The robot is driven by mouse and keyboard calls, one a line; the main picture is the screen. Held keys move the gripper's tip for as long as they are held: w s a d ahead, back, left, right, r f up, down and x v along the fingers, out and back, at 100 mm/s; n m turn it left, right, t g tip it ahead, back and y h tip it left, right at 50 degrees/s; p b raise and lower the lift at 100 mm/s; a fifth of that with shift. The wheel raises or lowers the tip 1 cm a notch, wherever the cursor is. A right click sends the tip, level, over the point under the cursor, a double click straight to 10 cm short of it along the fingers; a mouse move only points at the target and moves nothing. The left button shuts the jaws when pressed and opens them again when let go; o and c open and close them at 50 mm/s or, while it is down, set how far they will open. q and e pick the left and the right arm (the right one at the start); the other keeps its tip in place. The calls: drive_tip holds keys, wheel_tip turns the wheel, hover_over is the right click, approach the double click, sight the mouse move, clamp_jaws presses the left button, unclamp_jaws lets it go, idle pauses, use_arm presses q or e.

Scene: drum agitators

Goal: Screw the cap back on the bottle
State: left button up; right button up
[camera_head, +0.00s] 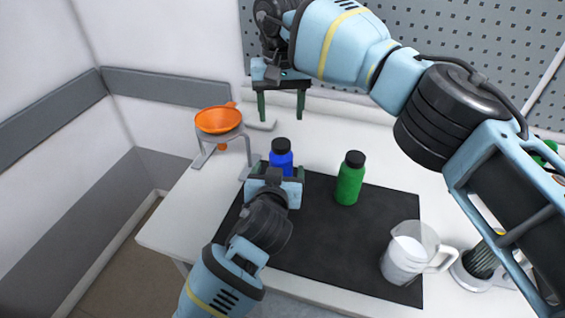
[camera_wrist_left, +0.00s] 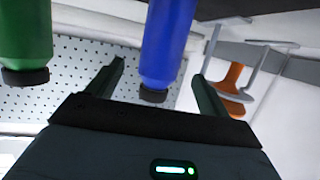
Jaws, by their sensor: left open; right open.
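A blue bottle (camera_head: 281,160) stands upright at the back left of the black mat, with a black cap (camera_head: 281,145) on its top. I cannot tell how tight the cap is. My left gripper (camera_head: 277,174) is open in front of the bottle and hides its lower part. In the left wrist view, which is upside down, the blue bottle (camera_wrist_left: 168,42) and its cap (camera_wrist_left: 153,96) show between the spread green fingers (camera_wrist_left: 157,71), with gaps at both sides. My right gripper (camera_head: 281,112) is open and empty, fingers pointing down, above and behind the bottle.
A green bottle (camera_head: 350,182) with a black cap stands right of the blue one on the mat (camera_head: 325,250); it also shows in the left wrist view (camera_wrist_left: 25,35). An orange funnel (camera_head: 218,120) sits in a grey stand at left. A clear pitcher (camera_head: 405,258) stands front right.

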sight(281, 143)
use_arm(q)
drive_tip(key=shift+s, duration=0.2)
use_arm(e)
drive_tip(key=shift+s+r, duration=0.1)
drive_tip(key=shift+s, duration=0.15)
use_arm(q)
drive_tip(key=shift+w, duration=0.15)
drive_tip(key=shift+x, duration=3.85)
use_arm(e)
drive_tip(key=shift+w, duration=0.1)
use_arm(q)
drive_tip(key=c, duration=1.6)
clamp_jaws()
use_arm(e)
drive_tip(key=m, duration=0.4)
drive_tip(key=shift+m, duration=0.3)
drive_tip(key=shift+f, duration=4.05)
